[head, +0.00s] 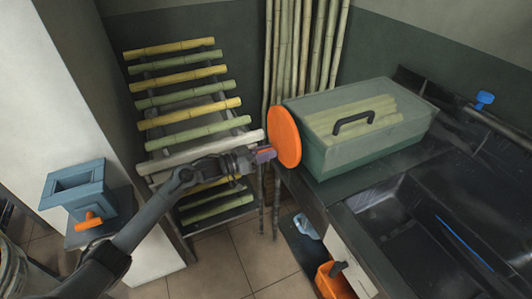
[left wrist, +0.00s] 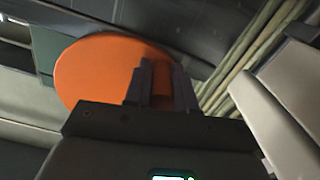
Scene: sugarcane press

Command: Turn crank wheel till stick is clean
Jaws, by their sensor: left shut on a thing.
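A large flat orange disc (head: 285,137) stands upright at the left end of a lidded green box; it also fills much of the left wrist view (left wrist: 95,75). My left gripper (head: 264,155) is at the disc's lower left edge, shut on it; in the left wrist view the two dark fingers (left wrist: 163,88) overlap its right part. A pale stick (head: 205,152) lies just behind my left wrist, across the rack. My right gripper is not in view.
A rack holds several yellow and green canes (head: 187,91). Tall canes (head: 305,45) lean on the back wall. The lidded green box (head: 375,148) sits on the dark counter beside a sink (head: 430,215). An orange bin (head: 333,283) is below. The tiled floor is partly clear.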

